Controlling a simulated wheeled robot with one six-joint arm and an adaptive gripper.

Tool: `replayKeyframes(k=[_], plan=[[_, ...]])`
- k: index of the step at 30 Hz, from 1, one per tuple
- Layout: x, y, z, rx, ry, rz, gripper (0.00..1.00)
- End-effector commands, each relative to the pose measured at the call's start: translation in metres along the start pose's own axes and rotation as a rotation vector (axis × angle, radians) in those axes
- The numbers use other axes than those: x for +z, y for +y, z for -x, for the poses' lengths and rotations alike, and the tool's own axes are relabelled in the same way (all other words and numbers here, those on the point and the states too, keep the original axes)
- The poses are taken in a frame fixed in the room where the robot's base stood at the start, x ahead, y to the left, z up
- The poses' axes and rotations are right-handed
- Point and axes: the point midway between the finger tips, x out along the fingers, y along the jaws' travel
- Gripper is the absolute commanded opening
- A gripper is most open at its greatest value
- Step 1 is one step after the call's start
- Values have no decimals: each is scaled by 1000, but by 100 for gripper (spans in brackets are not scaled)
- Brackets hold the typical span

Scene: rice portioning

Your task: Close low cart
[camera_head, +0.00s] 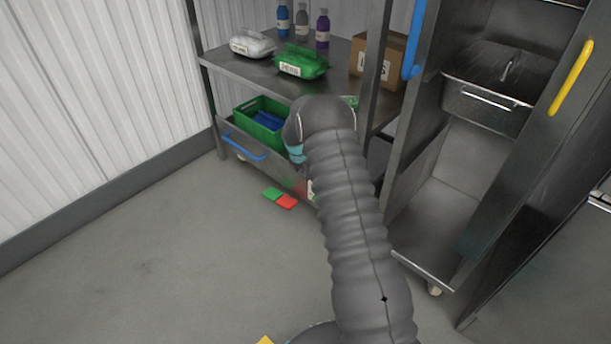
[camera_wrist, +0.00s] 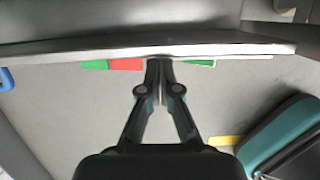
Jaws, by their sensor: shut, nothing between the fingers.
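The low cart part is a grey metal drawer (camera_head: 276,167) at the bottom of a metal shelf unit, with a blue handle (camera_head: 245,147) on its front. A green crate (camera_head: 262,104) with blue contents sits in it. In the wrist view, a long metal edge (camera_wrist: 80,50) crosses the picture, and part of a blue handle (camera_wrist: 5,79) shows at the left. My gripper (camera_wrist: 161,66) is shut and empty, its fingertips at or very close to this edge; I cannot tell whether they touch.
A green mat (camera_head: 273,194) and a red mat (camera_head: 287,202) lie on the floor before the drawer. The shelf above holds bottles, a white bag (camera_head: 252,44), a green bag (camera_head: 302,63) and a box (camera_head: 376,62). A tall metal cabinet stands right. Floor at left is clear.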

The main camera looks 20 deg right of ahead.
Motion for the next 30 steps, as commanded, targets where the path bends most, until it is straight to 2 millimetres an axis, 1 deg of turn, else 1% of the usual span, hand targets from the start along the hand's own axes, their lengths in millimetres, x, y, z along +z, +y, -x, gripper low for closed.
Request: replayKeyframes(k=[5,6,12,15,18,21,24,30], plan=[[-36,7,9,-3,7,11,0],[-32,8,22,1,4,8,0],[-33,7,63,-2,6,9,0],[-33,6,80,-4,7,9,0],[-33,6,93,-5,8,7,0],[-32,6,102,-5,9,6,0],[-32,5,106,-6,9,5,0],[-32,5,107,-7,9,-10,0]])
